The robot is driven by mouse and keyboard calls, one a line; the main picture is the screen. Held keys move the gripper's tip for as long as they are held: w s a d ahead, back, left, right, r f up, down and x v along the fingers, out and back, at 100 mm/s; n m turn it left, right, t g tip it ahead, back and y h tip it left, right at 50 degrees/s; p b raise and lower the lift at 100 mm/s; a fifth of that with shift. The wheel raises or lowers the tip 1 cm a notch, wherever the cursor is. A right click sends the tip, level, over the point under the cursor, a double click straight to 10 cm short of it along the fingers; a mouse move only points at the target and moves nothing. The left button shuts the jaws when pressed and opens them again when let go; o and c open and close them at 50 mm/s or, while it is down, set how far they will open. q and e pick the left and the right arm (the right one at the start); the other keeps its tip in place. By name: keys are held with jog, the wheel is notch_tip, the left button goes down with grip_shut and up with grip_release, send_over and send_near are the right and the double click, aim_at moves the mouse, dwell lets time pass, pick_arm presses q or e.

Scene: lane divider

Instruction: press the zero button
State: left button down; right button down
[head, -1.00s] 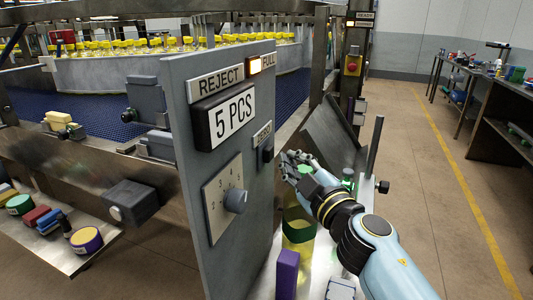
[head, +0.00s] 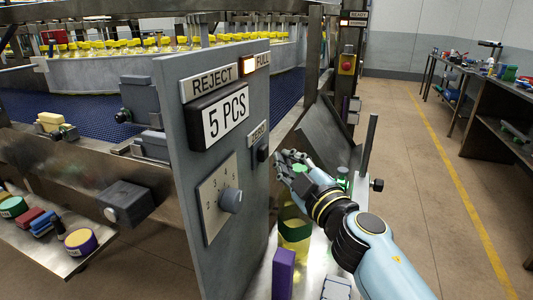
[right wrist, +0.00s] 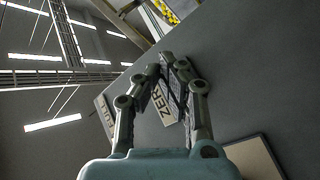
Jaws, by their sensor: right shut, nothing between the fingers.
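The grey panel (head: 228,235) stands upright in the head view. Its ZERO label (head: 257,134) is on the right part of its face, with the small dark zero button (head: 263,153) just below. My right gripper (head: 280,160) is shut and empty, its fingertips just to the right of the button. I cannot tell whether they touch it. In the right wrist view my right gripper (right wrist: 163,66) is in front of the panel, its fingers partly covering the ZERO label (right wrist: 163,103). The button is not discernible there. My left gripper is not in view.
The panel also carries a REJECT label (head: 209,82), a 5 PCS display (head: 226,120), a lit FULL lamp (head: 249,65) and a dial knob (head: 230,200). A purple block (head: 283,273) and a green-banded yellow bottle (head: 295,240) stand below my right arm.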

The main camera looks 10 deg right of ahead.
jog(key=shift+a, duration=0.1)
jog(key=shift+w+a, duration=0.2)
jog(key=shift+a, duration=0.1)
jog(key=shift+w+a, duration=0.3)
jog(key=shift+a, duration=0.1)
dwell(1.0)
jog(key=shift+s+d+p, duration=0.35)
jog(key=shift+s+d, duration=0.2)
jog(key=shift+d, duration=0.2)
jog(key=shift+s+d, duration=0.7)
jog(key=shift+d, duration=0.35)
jog(key=shift+s+d, duration=0.7)
jog(key=shift+d, duration=0.35)
